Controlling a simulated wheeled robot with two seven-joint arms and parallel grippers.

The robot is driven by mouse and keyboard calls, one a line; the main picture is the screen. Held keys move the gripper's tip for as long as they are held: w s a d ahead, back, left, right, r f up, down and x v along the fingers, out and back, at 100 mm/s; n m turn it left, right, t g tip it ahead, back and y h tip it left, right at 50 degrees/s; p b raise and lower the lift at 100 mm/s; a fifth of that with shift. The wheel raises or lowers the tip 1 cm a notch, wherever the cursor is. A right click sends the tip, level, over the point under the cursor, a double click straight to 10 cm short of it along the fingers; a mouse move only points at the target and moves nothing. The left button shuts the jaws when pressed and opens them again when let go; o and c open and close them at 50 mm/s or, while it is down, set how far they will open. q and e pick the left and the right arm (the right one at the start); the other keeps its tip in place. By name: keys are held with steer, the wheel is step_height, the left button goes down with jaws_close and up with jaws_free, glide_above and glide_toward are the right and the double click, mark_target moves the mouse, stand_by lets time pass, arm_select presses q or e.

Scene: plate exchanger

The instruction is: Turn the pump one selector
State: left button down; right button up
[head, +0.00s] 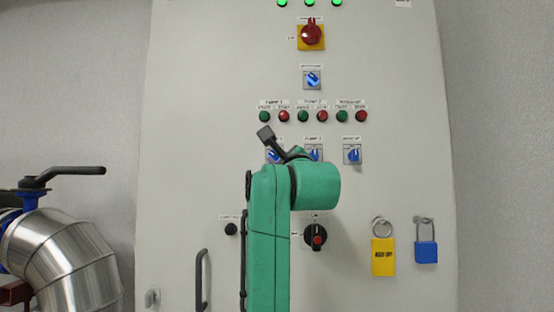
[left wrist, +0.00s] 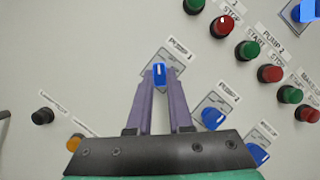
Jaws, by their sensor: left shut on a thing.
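The pump one selector is a blue knob with a white line on a grey square plate, under the label "PUMP 1". It shows in the left wrist view (left wrist: 159,74) and, partly covered by my arm, in the head view (head: 273,156). My left gripper (left wrist: 160,82) has its two purple fingers on either side of this knob and is shut on it. The knob's white line points roughly up in the left wrist view. In the head view my green left arm hides the fingers. My right gripper is in neither view.
The pump two selector (head: 315,154) and another blue selector (head: 353,155) sit to the right on the cabinet (head: 400,190). Green and red buttons (head: 284,116) run above. A black rotary switch (head: 316,237), a yellow tag (head: 383,257) and a blue padlock (head: 426,252) are lower.

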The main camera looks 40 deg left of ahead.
arm_select(q)
steer(key=shift+s+f+m+t+b, duration=0.1)
steer(key=shift+f+m+t+b, duration=0.1)
steer(key=shift+m+b, duration=0.35)
steer(key=shift+f+m+t+b, duration=0.1)
steer(key=shift+m+t+b, duration=0.1)
steer(key=shift+m+b, duration=0.35)
steer(key=m+t+b, duration=0.1)
steer(key=m, duration=0.1)
steer(key=m+t+h+b, duration=0.1)
steer(key=m+b, duration=0.1)
steer(key=m, duration=0.1)
steer(key=m+t+h+b, duration=0.1)
steer(key=m, duration=0.1)
steer(key=shift+s+a+r+b, duration=0.15)
steer(key=shift+a+b, duration=0.1)
steer(key=shift+b, duration=0.1)
steer(key=shift+s+r+m+t+h+b, duration=0.1)
steer(key=shift+m+t+h+b, duration=0.45)
steer(key=shift+m, duration=0.95)
steer(key=shift+r, duration=0.1)
steer(key=c, duration=0.8)
jaws_free()
